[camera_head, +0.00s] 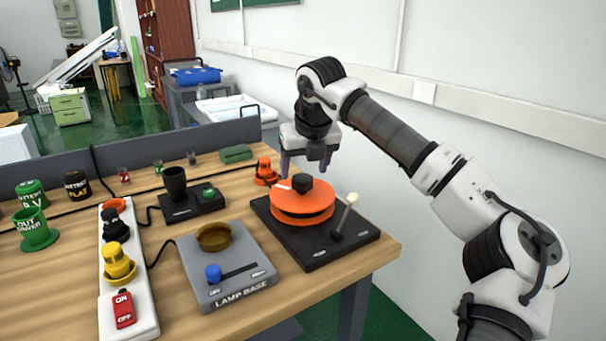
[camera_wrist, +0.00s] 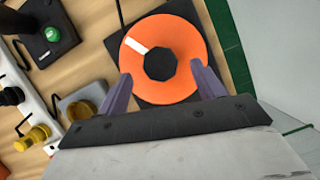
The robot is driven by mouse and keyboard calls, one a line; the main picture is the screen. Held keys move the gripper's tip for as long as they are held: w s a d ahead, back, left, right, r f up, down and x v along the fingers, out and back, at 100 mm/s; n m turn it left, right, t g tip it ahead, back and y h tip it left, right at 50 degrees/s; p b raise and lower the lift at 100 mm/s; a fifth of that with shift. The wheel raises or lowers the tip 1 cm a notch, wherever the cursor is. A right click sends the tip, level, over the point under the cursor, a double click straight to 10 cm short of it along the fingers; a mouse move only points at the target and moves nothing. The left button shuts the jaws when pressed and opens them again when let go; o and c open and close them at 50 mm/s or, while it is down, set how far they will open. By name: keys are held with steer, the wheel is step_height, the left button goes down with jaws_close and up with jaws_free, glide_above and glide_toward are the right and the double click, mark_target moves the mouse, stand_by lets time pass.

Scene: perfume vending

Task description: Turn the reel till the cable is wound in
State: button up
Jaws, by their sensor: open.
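The orange reel (camera_head: 303,208) lies flat on a black base (camera_head: 330,247) at the right end of the table. It has a dark knob (camera_head: 302,183) at its centre and a white mark on top. A lever with a pale tip (camera_head: 347,207) stands on the base's right side. My gripper (camera_head: 307,167) hangs just above the reel, fingers pointing down. In the wrist view the reel (camera_wrist: 135,65) and its knob (camera_wrist: 161,64) lie ahead of the two purple fingers, which are spread apart with nothing between them. I cannot make out a cable at the reel.
An orange plug-like piece (camera_head: 265,172) stands behind the reel. A grey lamp base (camera_head: 225,280) and a white power strip (camera_head: 143,318) lie to the left. A black cup stand (camera_head: 192,207) is behind them. A white wall is close on the right.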

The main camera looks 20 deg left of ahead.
mark_target(302, 192)
steer(key=shift+x, duration=1.5)
steer(key=c, duration=1.4)
